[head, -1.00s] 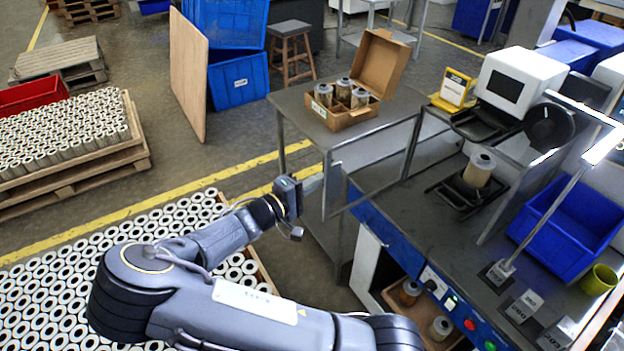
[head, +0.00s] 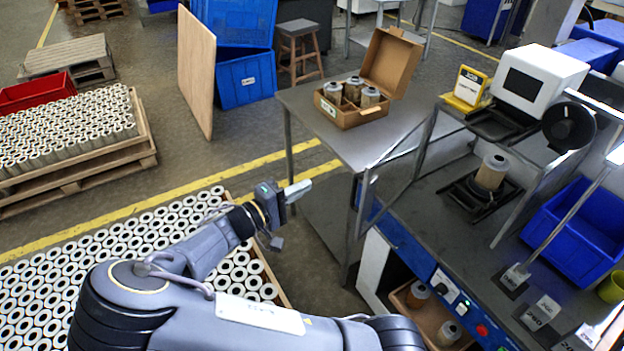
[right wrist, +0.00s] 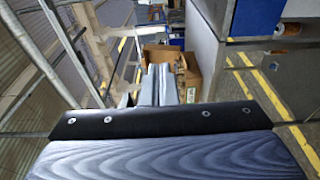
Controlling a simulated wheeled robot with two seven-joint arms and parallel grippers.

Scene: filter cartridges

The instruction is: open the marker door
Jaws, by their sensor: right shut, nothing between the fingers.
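The marker stands on the workbench at the right. A cartridge (head: 491,172) stands upright on its black base, under a shelf with a white unit (head: 540,78). A thin metal-framed door (head: 361,205), see-through in the middle, reaches out left from the marker's front past the bench edge and appears swung open. My right gripper (head: 300,188) is shut and empty, left of the door's free edge and apart from it. In the right wrist view its closed fingers (right wrist: 161,82) point toward the open carton. My left gripper is not in view.
A grey table (head: 325,135) holding an open carton (head: 347,117) with several cartridges stands beyond my right gripper. A pallet of cartridges (head: 120,250) lies below my arm. A blue bin (head: 575,225) is on the bench's right. Floor is clear between pallet and table.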

